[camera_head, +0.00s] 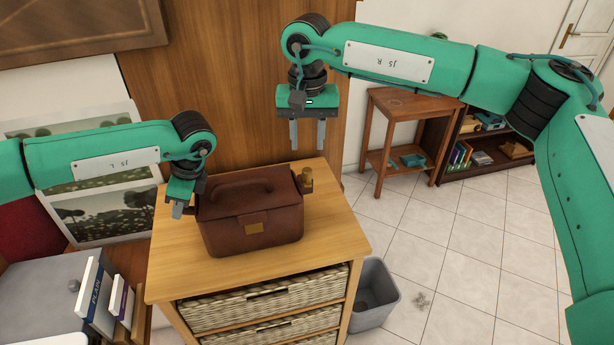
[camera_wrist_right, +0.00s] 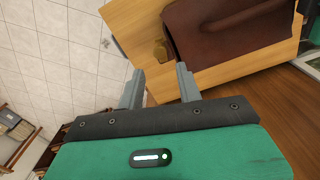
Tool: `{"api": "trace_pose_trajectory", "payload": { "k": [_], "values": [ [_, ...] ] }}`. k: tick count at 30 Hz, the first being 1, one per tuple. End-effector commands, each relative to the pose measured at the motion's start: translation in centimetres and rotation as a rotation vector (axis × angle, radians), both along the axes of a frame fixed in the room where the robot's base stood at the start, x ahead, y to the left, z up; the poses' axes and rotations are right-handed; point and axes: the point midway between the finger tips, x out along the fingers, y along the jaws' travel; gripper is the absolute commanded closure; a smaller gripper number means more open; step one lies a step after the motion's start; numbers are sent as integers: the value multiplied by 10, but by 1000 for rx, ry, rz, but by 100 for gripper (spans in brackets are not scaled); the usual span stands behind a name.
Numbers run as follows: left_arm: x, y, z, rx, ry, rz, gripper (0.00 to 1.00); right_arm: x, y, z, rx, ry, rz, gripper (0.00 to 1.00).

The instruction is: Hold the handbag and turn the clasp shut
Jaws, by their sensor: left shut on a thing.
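My left gripper (camera_head: 183,208) is shut on the bag's left end; the contact is partly hidden. My right gripper (camera_head: 308,146) is open and empty, pointing down above and behind the bag's right end. In the right wrist view, the space between its fingers (camera_wrist_right: 154,80) is empty and the bag (camera_wrist_right: 215,35) is beyond them.
A small brass-coloured object (camera_head: 306,181) is at the bag's right end; it also shows in the right wrist view (camera_wrist_right: 161,50). Books (camera_head: 97,297) stand left of the cabinet. A grey bin (camera_head: 372,300) is on the floor at right. The cabinet top's front is clear.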

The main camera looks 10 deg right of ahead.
Motion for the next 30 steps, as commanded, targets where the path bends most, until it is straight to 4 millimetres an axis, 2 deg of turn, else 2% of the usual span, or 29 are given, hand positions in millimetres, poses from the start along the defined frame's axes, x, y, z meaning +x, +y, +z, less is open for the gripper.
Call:
{"api": "trace_pose_trajectory", "payload": {
  "k": [8,21,30],
  "values": [
    [0,0,0,0,0,-1,100,0,0,-16,1,1,83,64],
    [0,0,0,-1,0,-1,100,0,0,-67,1,2,80,64],
    [0,0,0,-1,0,-1,100,0,0,-75,1,0,80,64]
  ]
}}
